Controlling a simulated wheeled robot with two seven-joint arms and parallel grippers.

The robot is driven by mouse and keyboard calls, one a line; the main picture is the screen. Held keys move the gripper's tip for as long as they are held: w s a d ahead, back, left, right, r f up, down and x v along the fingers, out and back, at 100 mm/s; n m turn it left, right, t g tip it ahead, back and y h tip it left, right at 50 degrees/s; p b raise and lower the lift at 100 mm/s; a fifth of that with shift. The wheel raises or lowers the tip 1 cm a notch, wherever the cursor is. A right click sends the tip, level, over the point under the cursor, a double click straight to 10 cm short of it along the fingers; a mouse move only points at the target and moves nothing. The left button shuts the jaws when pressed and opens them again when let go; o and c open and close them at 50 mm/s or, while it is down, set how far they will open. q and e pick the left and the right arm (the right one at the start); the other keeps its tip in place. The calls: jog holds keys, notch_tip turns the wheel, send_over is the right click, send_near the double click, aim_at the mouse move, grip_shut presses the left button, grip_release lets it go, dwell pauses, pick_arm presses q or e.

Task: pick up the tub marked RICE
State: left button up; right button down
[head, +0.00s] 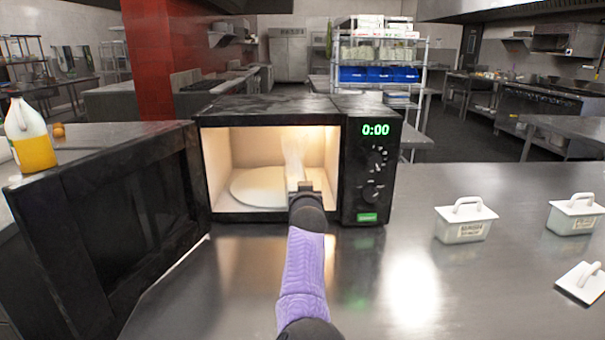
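Two pale tubs with white handled lids stand on the steel counter at the right: a nearer tub (463,231) and a farther tub (573,223) by the picture's edge. Each has a small front label, too small to read, so I cannot tell which is marked RICE. One purple arm rises from the bottom middle, seemingly my right. Its gripper (296,165) is at the mouth of the open microwave, pointing in, well left of both tubs. The pale fingers blur into the lit interior, so I cannot tell whether they are open. My other gripper is out of view.
The black microwave (265,106) reads 0:00. Its door (110,215) swings out to the left, and a round plate (258,187) lies inside. A loose white lid (582,283) lies at the right. A yellow-filled jug (30,140) stands far left. The counter's middle is clear.

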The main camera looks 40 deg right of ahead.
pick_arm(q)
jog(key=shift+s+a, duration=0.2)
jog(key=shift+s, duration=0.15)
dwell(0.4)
